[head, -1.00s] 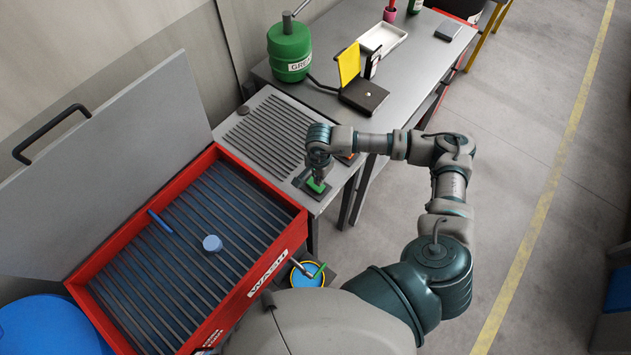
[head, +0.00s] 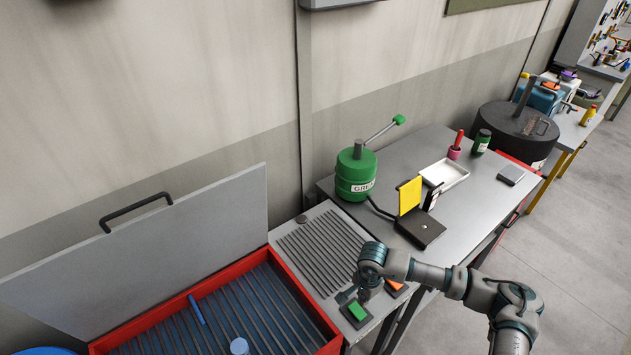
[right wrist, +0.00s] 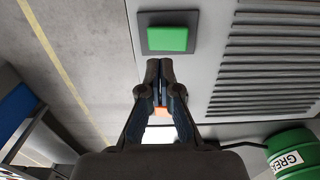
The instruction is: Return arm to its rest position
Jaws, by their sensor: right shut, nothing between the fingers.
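My right arm reaches in from the lower right of the head view. Its gripper (head: 362,294) is over the front edge of the slatted grey bench section, close to the green button (head: 357,311). In the right wrist view the gripper (right wrist: 160,66) is shut and empty, with its fingertips together. The green button (right wrist: 167,39) sits on its dark plate just beyond the fingertips there. I cannot tell whether they touch it. An orange button (head: 395,284) lies to the right of the gripper, and shows partly behind the fingers in the wrist view. My left gripper is not in view.
A red wash basin (head: 161,314) with a raised grey lid (head: 150,255) stands at left. The grey table (head: 445,215) holds a green grease pump (head: 356,175), a dark box with a yellow panel (head: 410,195) and a white tray (head: 444,173). Open floor (head: 560,240) lies at right.

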